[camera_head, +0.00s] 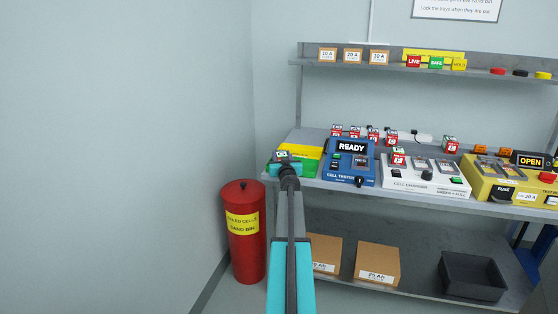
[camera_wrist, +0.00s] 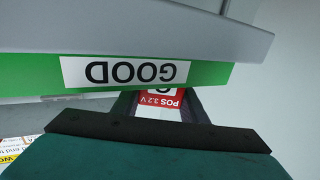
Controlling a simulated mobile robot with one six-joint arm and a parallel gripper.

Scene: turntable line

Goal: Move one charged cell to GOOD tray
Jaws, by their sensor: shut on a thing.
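My gripper (camera_head: 283,157) is at the left end of the bench, over the green GOOD tray (camera_head: 307,167). In the wrist view, my gripper (camera_wrist: 160,97) is shut on a cell (camera_wrist: 168,98) with a red label reading POS 3.2 V. The cell is partly hidden by the fingers and the tray's front wall. The green tray wall with its GOOD label (camera_wrist: 125,72) appears upside down, close in front of the fingers. I cannot tell whether the cell touches the tray floor. Several other cells (camera_head: 373,133) stand behind the blue cell tester.
The blue cell tester (camera_head: 350,172), showing READY, is just right of the tray. A white cell charger (camera_head: 428,182) holds a cell (camera_head: 398,158); a yellow fuse unit (camera_head: 487,187) is further right. A red sand bin (camera_head: 243,240) stands on the floor at left.

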